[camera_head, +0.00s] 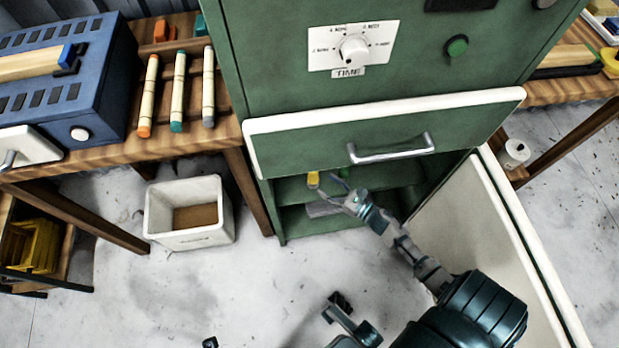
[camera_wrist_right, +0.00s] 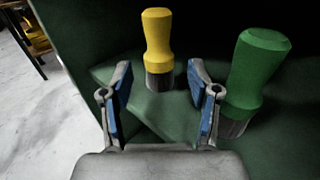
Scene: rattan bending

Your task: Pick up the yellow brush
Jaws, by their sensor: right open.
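The yellow brush (camera_wrist_right: 157,40) stands upright, dark bristles down, on a green shelf in the right wrist view. In the head view the yellow brush (camera_head: 313,179) shows small inside the green cabinet, below the drawer. My right gripper (camera_wrist_right: 160,88) is open and empty, its two blue-padded fingers to either side of the line to the brush. The brush is just beyond the fingertips, not between them. In the head view my right gripper (camera_head: 335,199) reaches into the cabinet opening. Dark mechanical parts of mine show at the bottom edge; the left gripper's jaws are unclear there.
A green brush (camera_wrist_right: 256,75) stands close to the right finger. The cabinet's drawer front (camera_head: 390,130) overhangs the opening, and its white-faced door (camera_head: 490,240) stands open at right. A white bin (camera_head: 190,212) sits on the floor at left, under the wooden bench.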

